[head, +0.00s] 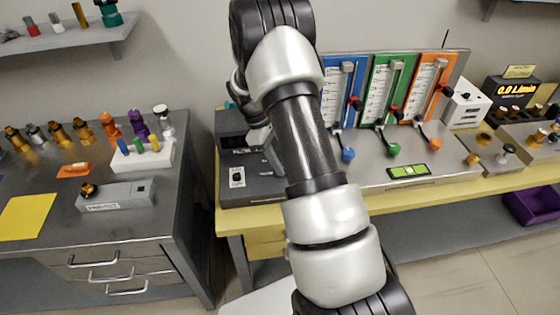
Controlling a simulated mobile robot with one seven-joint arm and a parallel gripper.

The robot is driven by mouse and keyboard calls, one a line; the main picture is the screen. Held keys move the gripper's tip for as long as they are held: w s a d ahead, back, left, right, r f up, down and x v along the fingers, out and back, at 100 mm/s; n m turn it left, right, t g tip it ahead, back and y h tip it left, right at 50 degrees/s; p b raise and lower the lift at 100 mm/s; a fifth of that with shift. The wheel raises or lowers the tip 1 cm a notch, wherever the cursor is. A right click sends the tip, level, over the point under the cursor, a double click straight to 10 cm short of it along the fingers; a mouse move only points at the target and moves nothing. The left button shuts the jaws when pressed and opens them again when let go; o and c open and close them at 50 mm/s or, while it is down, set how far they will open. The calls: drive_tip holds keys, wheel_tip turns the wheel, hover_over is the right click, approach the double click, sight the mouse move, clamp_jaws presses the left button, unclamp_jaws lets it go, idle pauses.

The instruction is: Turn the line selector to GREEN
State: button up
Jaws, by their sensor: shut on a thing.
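My gripper (272,158) shows only in part behind my own forearm, low over a dark grey unit (240,186) at the left end of the yellow-edged bench. It is shut, with its fingertips at the unit's top. The line selector there is mostly hidden by my arm and gripper, so its pointer and setting cannot be read. To the right stand three flow panels: blue (341,92), green (387,88) and orange (431,88). Below them are a blue knob (348,155), a green knob (393,149) and an orange knob (436,145).
A green-framed level or display (408,171) lies on the bench front. A white box (467,104) and a lit flow readout (511,91) stand at the right. A grey side table (130,222) with several fittings is at the left, across a narrow gap.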

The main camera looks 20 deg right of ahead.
drive_tip(key=m, duration=0.2)
drive_tip(key=m+g+y, duration=0.1)
drive_tip(key=m, duration=0.1)
drive_tip(key=shift+w+d+m, duration=0.1)
drive_tip(key=shift+d+m, duration=0.05)
drive_tip(key=shift+m, duration=0.15)
drive_tip(key=shift+d+m+y, duration=0.15)
drive_tip(key=shift+m+y, duration=0.95)
drive_tip(key=shift+m, duration=1.1)
drive_tip(key=o, duration=1.1)
drive_tip(key=shift+c, duration=0.2)
drive_tip(key=v, duration=0.7)
drive_tip(key=shift+w+r, duration=0.2)
drive_tip(key=shift+r, duration=0.05)
